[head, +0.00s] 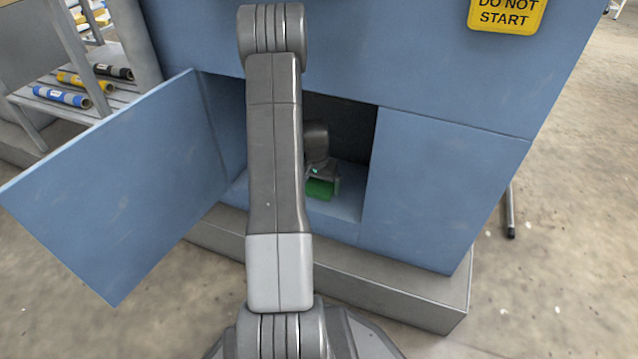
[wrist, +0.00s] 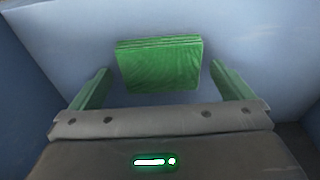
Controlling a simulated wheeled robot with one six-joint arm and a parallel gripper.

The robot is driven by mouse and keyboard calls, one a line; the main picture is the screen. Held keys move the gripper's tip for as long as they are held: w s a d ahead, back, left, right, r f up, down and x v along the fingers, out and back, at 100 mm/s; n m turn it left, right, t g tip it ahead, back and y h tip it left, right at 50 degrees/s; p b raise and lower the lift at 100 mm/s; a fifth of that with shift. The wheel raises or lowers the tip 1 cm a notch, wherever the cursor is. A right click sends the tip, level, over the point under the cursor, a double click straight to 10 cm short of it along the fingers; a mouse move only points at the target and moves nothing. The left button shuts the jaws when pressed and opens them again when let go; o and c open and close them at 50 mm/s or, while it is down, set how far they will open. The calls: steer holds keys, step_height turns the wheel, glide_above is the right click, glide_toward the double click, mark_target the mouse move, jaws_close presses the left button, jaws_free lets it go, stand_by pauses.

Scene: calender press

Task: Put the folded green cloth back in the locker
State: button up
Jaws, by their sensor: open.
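The folded green cloth (head: 319,189) lies on the floor of the open locker (head: 345,206), inside the blue machine. In the wrist view the cloth (wrist: 160,66) sits just beyond and between my fingers, apart from both. My gripper (wrist: 160,85) is open, with one finger on each side and a gap to the cloth. In the head view my gripper (head: 322,178) is inside the locker at the cloth, partly hidden by my arm.
The locker door (head: 120,190) stands wide open to the left. A blue panel (head: 430,190) bounds the opening on the right. A grey plinth (head: 400,290) runs below. A shelf (head: 95,100) with several rolls stands at left. A yellow sign (head: 506,14) hangs above.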

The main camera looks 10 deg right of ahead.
mark_target(318, 190)
steer(key=r, duration=0.2)
steer(key=r+p, duration=0.1)
steer(key=r, duration=0.1)
steer(key=s+r+p, duration=0.1)
steer(key=r, duration=0.1)
steer(key=shift+a+r, duration=0.25)
steer(key=shift+r, duration=0.1)
